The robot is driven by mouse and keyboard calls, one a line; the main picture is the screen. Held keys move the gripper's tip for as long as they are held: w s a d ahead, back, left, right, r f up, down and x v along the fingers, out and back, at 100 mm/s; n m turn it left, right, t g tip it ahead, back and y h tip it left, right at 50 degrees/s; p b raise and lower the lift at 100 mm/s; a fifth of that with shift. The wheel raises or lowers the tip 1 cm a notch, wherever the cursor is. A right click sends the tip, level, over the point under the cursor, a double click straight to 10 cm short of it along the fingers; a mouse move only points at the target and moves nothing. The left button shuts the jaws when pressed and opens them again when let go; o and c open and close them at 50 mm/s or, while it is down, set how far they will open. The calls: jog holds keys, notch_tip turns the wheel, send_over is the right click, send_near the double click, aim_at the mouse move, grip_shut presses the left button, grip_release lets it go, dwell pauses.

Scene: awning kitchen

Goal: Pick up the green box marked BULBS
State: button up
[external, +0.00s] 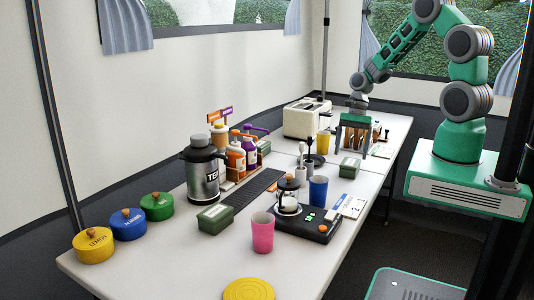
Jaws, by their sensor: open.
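Two small dark green boxes stand on the white table. The nearer green box (215,216) is in front of the steel jug, and the farther green box (350,168) is right of the middle, toward the far end. Both have pale markings too small to read, so I cannot tell which says BULBS. My gripper (353,151) is open and points down over the far part of the table. It shows just above the farther box in the picture and appears empty. How high it is above the table I cannot tell.
A toaster (307,118), a yellow cup (323,143) and a rack of small jars (362,136) are near my gripper. A blue cup (318,190), a black scale (306,223), a pink cup (262,233) and a steel jug (203,172) stand nearer.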

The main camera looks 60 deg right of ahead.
aim_at(351, 162)
jog(key=x, duration=0.4)
jog(key=shift+s+a+f+p, duration=0.15)
jog(key=shift+s+f+p, duration=0.15)
jog(key=shift+f+p, duration=0.05)
jog(key=c, duration=1.6)
jog(key=shift+r, duration=0.1)
